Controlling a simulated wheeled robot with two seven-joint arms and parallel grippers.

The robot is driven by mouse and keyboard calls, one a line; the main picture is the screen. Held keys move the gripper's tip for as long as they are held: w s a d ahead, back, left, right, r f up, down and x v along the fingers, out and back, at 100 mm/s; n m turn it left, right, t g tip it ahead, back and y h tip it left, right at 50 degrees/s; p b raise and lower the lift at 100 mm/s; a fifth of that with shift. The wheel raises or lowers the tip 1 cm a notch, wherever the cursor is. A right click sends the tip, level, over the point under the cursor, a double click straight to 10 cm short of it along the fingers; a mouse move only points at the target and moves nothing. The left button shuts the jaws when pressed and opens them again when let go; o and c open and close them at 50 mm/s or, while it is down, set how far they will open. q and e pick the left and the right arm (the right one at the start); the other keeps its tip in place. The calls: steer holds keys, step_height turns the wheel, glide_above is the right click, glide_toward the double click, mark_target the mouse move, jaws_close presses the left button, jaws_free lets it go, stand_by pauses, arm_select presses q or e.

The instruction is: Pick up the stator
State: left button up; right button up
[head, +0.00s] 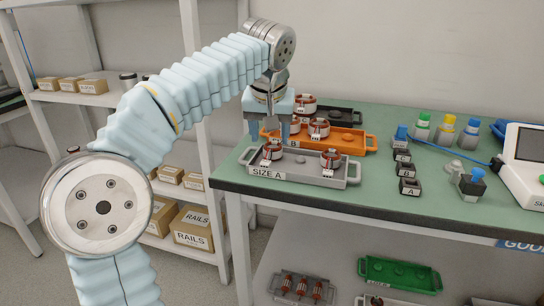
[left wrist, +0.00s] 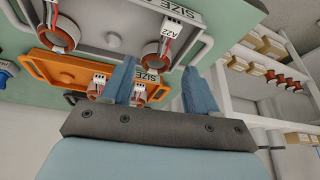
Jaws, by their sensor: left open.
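Stators with copper-red windings stand in trays on the green table. In the head view, one stator (head: 272,152) sits at the left of the grey SIZE A tray (head: 312,177) and another stator (head: 331,159) at its right. In the left wrist view, these are a tagged stator (left wrist: 155,54) and a second stator (left wrist: 62,34). The orange tray (head: 345,137) behind holds more stators (head: 318,128). My left gripper (head: 268,130) points down over the left end of the trays. Its fingers (left wrist: 158,78) are apart with nothing gripped. My right gripper is out of view.
A black tray (head: 343,115) with a stator (head: 304,104) is at the back. Small black labelled blocks (head: 409,187), capped bottles (head: 446,128) and a white device (head: 525,165) stand to the right. A shelf with boxes (head: 193,228) is at left.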

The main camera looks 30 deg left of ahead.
mark_target(272, 151)
arm_select(q)
steer(key=x, duration=0.5)
steer(key=shift+d+f+b, duration=0.15)
steer(key=shift+f+b, duration=0.15)
steer(key=shift+b, duration=0.05)
steer(key=shift+c, duration=0.2)
steer(key=shift+r, duration=0.1)
steer(key=c, duration=0.8)
